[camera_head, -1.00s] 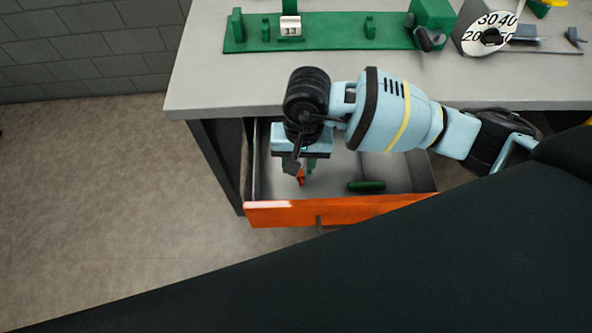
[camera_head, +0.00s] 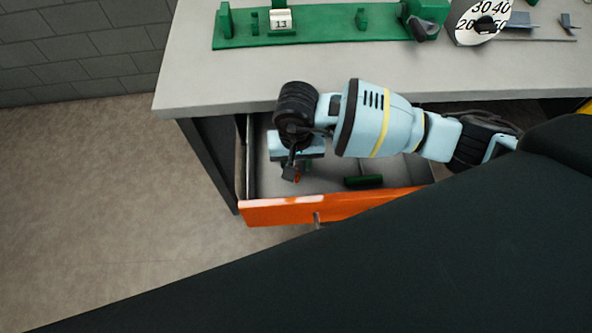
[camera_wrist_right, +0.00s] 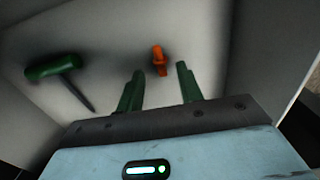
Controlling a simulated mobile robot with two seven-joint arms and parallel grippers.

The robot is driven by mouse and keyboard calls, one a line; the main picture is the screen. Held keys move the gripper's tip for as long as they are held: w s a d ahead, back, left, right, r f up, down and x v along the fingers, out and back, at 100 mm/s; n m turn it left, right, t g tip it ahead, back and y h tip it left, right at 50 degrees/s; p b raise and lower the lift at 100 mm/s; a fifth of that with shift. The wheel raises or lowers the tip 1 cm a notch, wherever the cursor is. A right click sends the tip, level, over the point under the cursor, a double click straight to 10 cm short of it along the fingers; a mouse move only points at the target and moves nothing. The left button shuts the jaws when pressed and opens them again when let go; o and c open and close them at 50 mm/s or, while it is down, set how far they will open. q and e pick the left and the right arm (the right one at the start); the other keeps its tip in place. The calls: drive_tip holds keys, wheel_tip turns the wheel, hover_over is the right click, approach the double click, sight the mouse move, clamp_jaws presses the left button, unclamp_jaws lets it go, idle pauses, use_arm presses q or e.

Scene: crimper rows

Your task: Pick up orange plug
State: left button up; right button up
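The orange plug (camera_wrist_right: 159,60) lies on the floor of the open drawer (camera_head: 280,214). In the head view only a small bit of the plug (camera_head: 298,178) shows beside the gripper. My right gripper (camera_wrist_right: 160,72) is open, with its two green fingers apart. In the right wrist view the plug appears in the gap near the fingertips, touching neither finger. I cannot tell how far the tips are above the drawer floor. In the head view my right gripper (camera_head: 293,173) points down inside the drawer. My left gripper is not in view.
A green-handled tool (camera_wrist_right: 55,67) with a thin shaft lies in the drawer; it also shows in the head view (camera_head: 363,181). The drawer walls surround the gripper. The grey worktop (camera_head: 240,78) overhangs the drawer's back. A green fixture (camera_head: 330,20) stands on it.

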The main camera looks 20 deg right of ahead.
drive_tip(key=shift+f, duration=1.35)
drive_tip(key=shift+c, duration=0.3)
clamp_jaws()
